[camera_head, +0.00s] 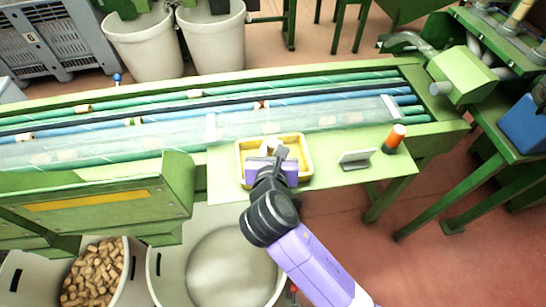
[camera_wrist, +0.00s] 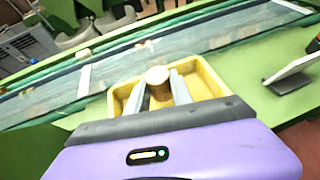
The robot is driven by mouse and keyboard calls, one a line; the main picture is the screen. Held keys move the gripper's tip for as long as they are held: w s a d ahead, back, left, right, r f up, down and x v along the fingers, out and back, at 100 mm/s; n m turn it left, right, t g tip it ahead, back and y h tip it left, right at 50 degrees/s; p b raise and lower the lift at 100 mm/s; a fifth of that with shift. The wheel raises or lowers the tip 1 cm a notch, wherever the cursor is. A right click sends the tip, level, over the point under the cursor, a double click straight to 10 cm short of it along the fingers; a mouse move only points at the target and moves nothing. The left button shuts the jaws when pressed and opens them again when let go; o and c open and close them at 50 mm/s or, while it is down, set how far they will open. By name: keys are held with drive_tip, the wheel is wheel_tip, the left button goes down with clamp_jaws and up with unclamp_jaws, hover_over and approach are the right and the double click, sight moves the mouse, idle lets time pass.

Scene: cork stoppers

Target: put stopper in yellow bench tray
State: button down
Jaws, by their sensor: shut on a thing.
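The yellow bench tray (camera_head: 308,160) sits on the green bench top in the head view, and its rim shows in the wrist view (camera_wrist: 222,84). My gripper (camera_head: 272,158) is over the tray, reaching in from the near side. In the wrist view my gripper (camera_wrist: 162,92) is shut on a light brown cork stopper (camera_wrist: 157,74) held between its two fingers. The stopper appears within the tray's outline; I cannot tell whether it touches the tray floor. In the head view my gripper hides part of the tray.
A grey angled stand (camera_head: 356,158) and an orange and black cylinder (camera_head: 394,139) stand right of the tray. A conveyor with green and blue rollers (camera_head: 330,101) runs behind it. A bin of corks (camera_head: 93,272) is at lower left.

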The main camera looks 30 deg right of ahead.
drive_tip(key=shift+f, duration=2.05)
drive_tip(key=shift+f, duration=0.1)
drive_tip(key=c, duration=1.1)
unclamp_jaws()
drive_tip(key=shift+c, duration=0.2)
drive_tip(key=v, duration=1.2)
drive_tip(key=shift+s, duration=0.1)
